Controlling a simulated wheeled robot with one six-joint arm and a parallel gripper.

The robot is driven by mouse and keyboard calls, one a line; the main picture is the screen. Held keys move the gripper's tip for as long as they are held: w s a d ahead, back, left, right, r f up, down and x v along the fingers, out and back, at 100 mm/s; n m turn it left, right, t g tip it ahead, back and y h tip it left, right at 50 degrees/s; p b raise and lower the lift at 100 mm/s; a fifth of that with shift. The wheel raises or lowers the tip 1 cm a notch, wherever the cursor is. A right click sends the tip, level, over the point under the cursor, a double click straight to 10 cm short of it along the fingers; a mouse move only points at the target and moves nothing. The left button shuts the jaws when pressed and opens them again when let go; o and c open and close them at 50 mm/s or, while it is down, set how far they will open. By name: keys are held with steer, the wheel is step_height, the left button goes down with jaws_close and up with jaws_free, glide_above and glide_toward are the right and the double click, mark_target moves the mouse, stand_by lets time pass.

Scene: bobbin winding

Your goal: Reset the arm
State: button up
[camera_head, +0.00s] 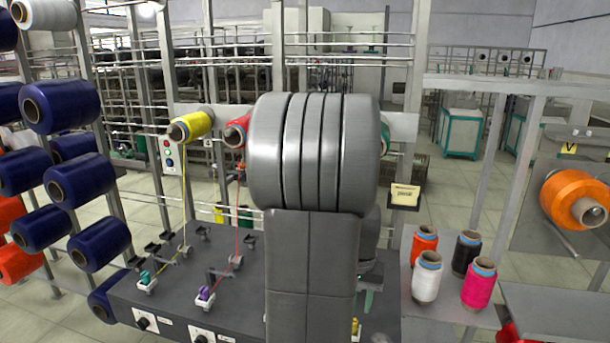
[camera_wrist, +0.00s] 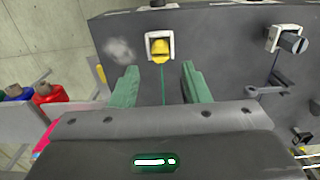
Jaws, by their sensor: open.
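My gripper (camera_wrist: 160,85) shows in the wrist view as two green fingers, spread apart with nothing between them. Beyond the fingertips is a yellow piece in a white square holder (camera_wrist: 159,45) on the dark machine face. A thin green thread runs down from it between the fingers. In the head view my grey arm stands in the middle and hides part of the winding machine (camera_head: 190,300). A small green part of my gripper shows beside the arm, mostly hidden.
Yellow (camera_head: 191,126) and red (camera_head: 238,131) spools sit on the machine, their threads running down. Orange (camera_head: 424,246), white (camera_head: 427,277), black (camera_head: 466,253) and pink (camera_head: 479,284) cones stand on a side shelf. Dark blue spools (camera_head: 61,104) fill the left rack. A big orange spool (camera_head: 572,198) is at right.

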step_height(320, 180, down, 7)
steer(key=shift+r+b, duration=0.1)
steer(key=shift+b, duration=0.2)
step_height(320, 180, up, 3)
steer(key=shift+f+p, duration=0.15)
steer(key=shift+p, duration=0.15)
steer(key=shift+r, duration=0.5)
steer(key=shift+f, duration=0.1)
